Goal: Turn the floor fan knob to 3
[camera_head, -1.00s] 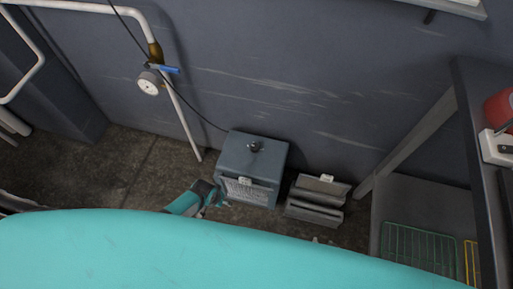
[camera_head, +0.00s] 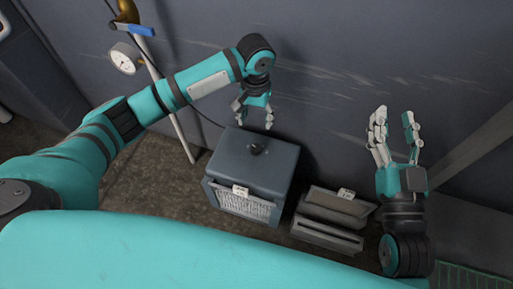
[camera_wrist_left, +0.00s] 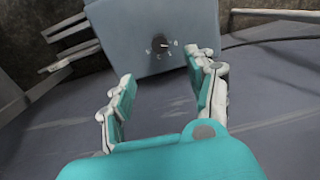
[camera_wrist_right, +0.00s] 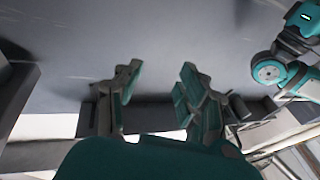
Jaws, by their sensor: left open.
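The floor fan is a grey-blue box (camera_head: 252,172) on the floor by the wall, with a grille on its front. Its dark round knob (camera_head: 257,148) sits on the top face. In the left wrist view the knob (camera_wrist_left: 163,44) has a ring of small marks around it, too small to read surely; its setting cannot be told. My left gripper (camera_head: 254,110) is open and empty above the far edge of the box, apart from the knob. The knob shows between and beyond its fingers (camera_wrist_left: 165,82). My right gripper (camera_head: 394,122) is open and empty, well right of the box.
A grey slotted unit (camera_head: 330,218) stands right of the box. A gauge (camera_head: 125,58) and pipe with a blue-handled valve are at the left on the wall. A dark cable runs to the box. A green wire rack (camera_head: 470,277) is at lower right.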

